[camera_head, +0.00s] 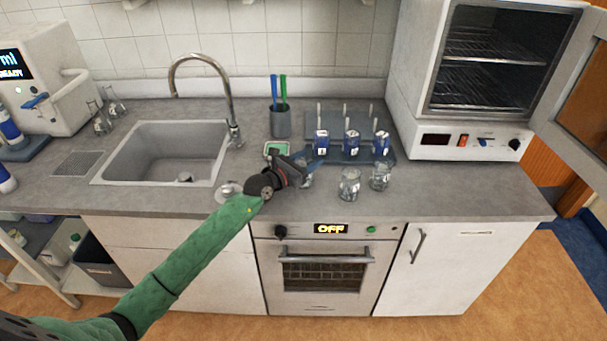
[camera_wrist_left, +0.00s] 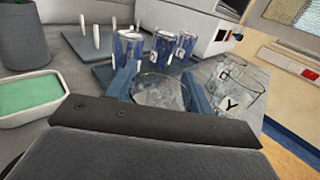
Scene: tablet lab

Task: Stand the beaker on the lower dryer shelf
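Several glass beakers stand on the counter: one (camera_head: 307,180) at my left gripper, a second (camera_head: 349,186), and a third (camera_head: 380,177) to the right. My left gripper (camera_head: 308,162) is low over the counter, its blue fingers on either side of the first beaker. In the left wrist view this clear beaker (camera_wrist_left: 158,92) fills the gap between the fingers; whether they press on it I cannot tell. A beaker marked Y (camera_wrist_left: 235,98) stands just right of the fingers. The dryer (camera_head: 455,125) is at the right, door open, with an upper wire shelf (camera_head: 495,45) and a lower one (camera_head: 475,85). My right gripper is out of view.
The open dryer door (camera_head: 575,110) juts out at the right. The sink (camera_head: 165,150) is left.

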